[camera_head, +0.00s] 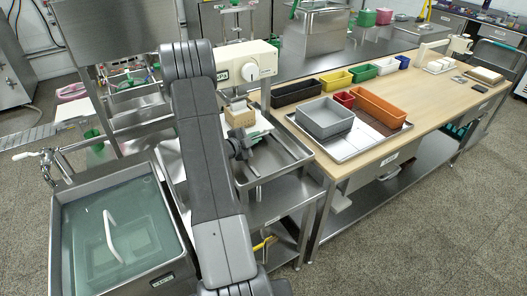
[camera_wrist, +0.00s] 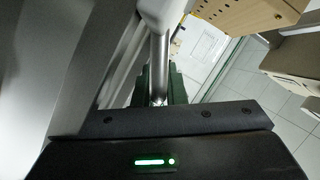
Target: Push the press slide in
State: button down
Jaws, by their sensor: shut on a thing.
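A cream machine (camera_head: 246,66) with a round dial stands beyond my arm. A wooden block (camera_head: 239,114) sits under its head; a wooden part with holes also shows at the top right of the wrist view (camera_wrist: 240,14). My gripper (camera_head: 247,145) is low in front of this block, partly hidden by my arm. In the wrist view, its dark green fingers (camera_wrist: 159,90) are shut on a metal rod (camera_wrist: 159,58), which runs up to a white rounded end (camera_wrist: 163,12). I cannot tell for certain which part is the press slide.
A steel tray (camera_head: 270,160) lies just right of my gripper. A water-filled sink (camera_head: 62,225) is at the left. The wooden bench (camera_head: 420,100) at the right holds several coloured bins and a grey bin (camera_head: 324,118). The floor at the lower right is clear.

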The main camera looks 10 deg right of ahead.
jog(key=w, duration=0.1)
jog(key=w+a, duration=0.1)
jog(key=shift+w, duration=0.3)
jog(key=shift+w+a+r, duration=0.1)
jog(key=shift+w, duration=0.1)
jog(key=c, duration=1.5)
grip_release()
jog(key=shift+w, duration=0.15)
jog(key=shift+a, duration=0.1)
jog(key=b+v, duration=0.2)
jog(key=v, duration=1.1)
jog(key=shift+s+a+r, duration=0.1)
jog(key=shift+s+a, duration=0.15)
jog(key=shift+s, duration=0.05)
jog(key=shift+d, duration=0.1)
